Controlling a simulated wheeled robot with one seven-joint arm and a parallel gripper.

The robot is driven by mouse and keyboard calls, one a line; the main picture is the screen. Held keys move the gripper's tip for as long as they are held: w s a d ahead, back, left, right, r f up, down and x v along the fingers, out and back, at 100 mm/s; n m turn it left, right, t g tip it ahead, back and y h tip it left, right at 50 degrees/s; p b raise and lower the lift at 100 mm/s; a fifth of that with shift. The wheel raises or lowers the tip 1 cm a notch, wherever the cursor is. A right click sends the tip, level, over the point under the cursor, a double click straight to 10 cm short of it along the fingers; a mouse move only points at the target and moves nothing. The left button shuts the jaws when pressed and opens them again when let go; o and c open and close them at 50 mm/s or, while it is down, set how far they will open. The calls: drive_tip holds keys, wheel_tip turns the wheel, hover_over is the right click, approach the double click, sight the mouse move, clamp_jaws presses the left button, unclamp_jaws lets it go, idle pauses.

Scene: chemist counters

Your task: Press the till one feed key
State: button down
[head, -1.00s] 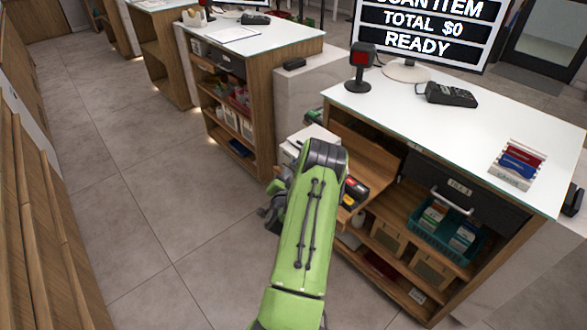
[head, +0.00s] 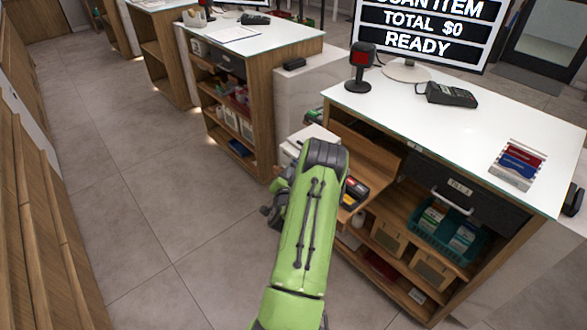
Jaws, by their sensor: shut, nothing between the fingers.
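The near counter (head: 420,125) has a drawer (head: 473,203) with a small label that seems to read "TILL 1". A white box-like device (head: 312,134), perhaps a receipt printer, sits low at the counter's left end, partly hidden behind my green arm. I cannot make out a feed key on it. My arm rises from the bottom centre and bends at a dark joint just in front of the device. Dark parts of my arm show at its left side. My gripper's fingers are hidden behind the arm, so their distance to the device cannot be seen.
On the near counter stand a scanner (head: 360,68), a screen (head: 425,32) reading "TOTAL $0 READY", a card terminal (head: 447,94) and a card holder (head: 512,178). A teal basket (head: 462,246) sits on the shelves below. The floor (head: 130,205) at left is clear.

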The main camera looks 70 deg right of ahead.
drive_tip(key=shift+w+a+p, duration=0.35)
drive_tip(key=shift+a+p, duration=0.05)
drive_tip(key=shift+a, duration=0.3)
drive_tip(key=a, duration=0.1)
drive_tip(key=w+a+p, duration=0.1)
drive_tip(key=a, duration=0.1)
drive_tip(key=w+a+p, duration=0.1)
drive_tip(key=shift+w+a, duration=0.15)
drive_tip(key=shift+a, duration=0.1)
idle(1.0)
